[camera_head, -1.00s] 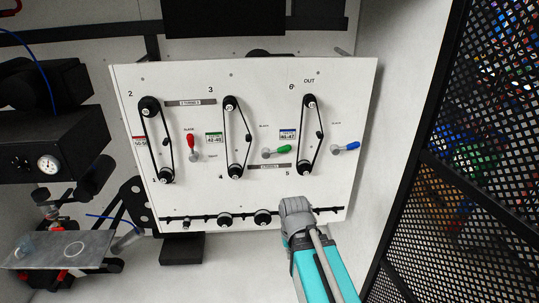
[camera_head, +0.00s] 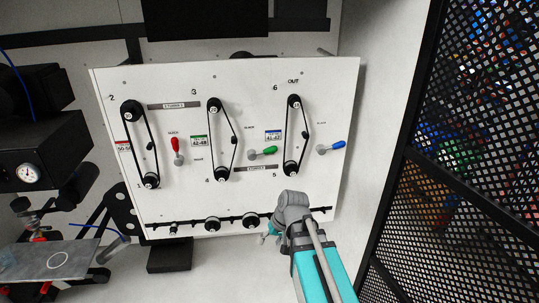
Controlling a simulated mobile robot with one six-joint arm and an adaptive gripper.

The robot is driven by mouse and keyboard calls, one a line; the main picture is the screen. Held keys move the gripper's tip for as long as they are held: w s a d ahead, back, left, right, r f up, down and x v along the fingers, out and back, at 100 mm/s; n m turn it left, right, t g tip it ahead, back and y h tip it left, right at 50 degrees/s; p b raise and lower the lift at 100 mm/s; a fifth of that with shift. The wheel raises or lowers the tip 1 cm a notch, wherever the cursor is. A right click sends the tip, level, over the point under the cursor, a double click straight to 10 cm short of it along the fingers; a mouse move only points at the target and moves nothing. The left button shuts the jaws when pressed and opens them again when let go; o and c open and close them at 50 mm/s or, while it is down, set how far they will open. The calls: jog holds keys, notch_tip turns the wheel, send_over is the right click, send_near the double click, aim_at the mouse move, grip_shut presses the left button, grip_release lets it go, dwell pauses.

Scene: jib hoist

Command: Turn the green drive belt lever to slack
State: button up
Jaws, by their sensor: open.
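The green lever (camera_head: 268,151) is on the white panel, right of the middle belt loop. Its handle points right and slightly up from a grey pivot. The middle drive belt (camera_head: 234,130) runs around an upper and a lower black pulley, with a small black roller at its right side. My gripper (camera_head: 266,237) shows only as a small teal and grey part left of my wrist, by the panel's lower edge. It is open, apart from the green lever and below it. Most of its fingers are hidden or too small to make out.
A red lever (camera_head: 175,146) points up at the left belt, and a blue lever (camera_head: 337,145) points right at the right belt. Black rollers (camera_head: 212,224) line a bar along the panel's bottom. A black mesh fence (camera_head: 470,130) stands at right. A gauge box (camera_head: 30,160) is at left.

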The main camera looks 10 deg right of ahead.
jog(key=w+r+m+t+y+b, duration=0.1)
jog(key=w+r+t+y, duration=0.15)
jog(key=w, duration=0.45)
jog(key=m+t+y+b, duration=0.35)
jog(key=m+t, duration=0.25)
jog(key=t, duration=0.5)
send_near(271, 152)
jog(key=v, duration=0.3)
jog(key=shift+d, duration=0.2)
jog(key=shift+w, duration=0.15)
jog(key=x, duration=1.3)
jog(key=shift+w+a, duration=0.15)
jog(key=shift+a, duration=0.15)
grip_shut()
